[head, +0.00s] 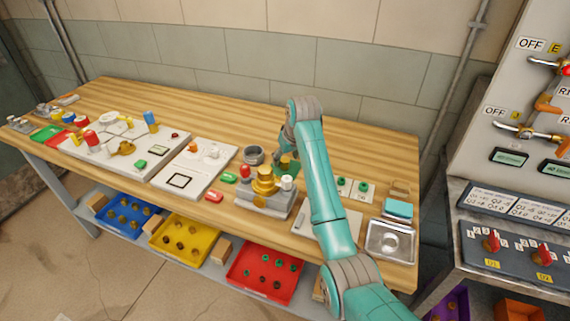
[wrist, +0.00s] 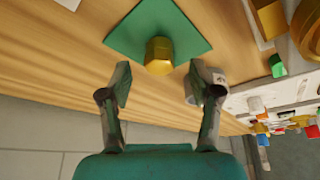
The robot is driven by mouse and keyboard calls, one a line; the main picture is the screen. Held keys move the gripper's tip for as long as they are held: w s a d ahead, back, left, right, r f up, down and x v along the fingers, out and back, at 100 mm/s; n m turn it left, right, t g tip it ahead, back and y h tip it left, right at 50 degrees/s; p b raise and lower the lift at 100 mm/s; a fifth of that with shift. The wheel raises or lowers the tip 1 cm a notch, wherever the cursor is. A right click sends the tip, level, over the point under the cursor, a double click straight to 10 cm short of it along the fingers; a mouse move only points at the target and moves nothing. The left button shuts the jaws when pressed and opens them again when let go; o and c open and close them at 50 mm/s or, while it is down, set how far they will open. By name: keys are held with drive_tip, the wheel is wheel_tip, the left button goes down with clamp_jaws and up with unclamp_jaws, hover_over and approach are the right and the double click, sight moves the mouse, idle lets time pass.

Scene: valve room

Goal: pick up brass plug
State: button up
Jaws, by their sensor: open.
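The brass plug (wrist: 159,56) is a gold hexagonal piece on a green square mat (wrist: 190,30) in the wrist view. In the head view the plug (head: 287,162) shows partly beside my gripper, on the green mat. My gripper (wrist: 160,82) is open. In the wrist view its two fingers stand apart on either side of the plug's line, with the plug just beyond the tips and nothing between them. In the head view my gripper (head: 279,156) is small and partly hidden by my arm.
A grey valve body with a brass top (head: 264,188) stands close in front of the plug. A dark grey ring (head: 254,155) is to its left. A white card with green pieces (head: 352,190) lies to the right. The bench behind is clear.

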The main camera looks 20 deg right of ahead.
drive_tip(key=shift+x, duration=1.3)
clamp_jaws()
drive_tip(key=shift+r, duration=0.1)
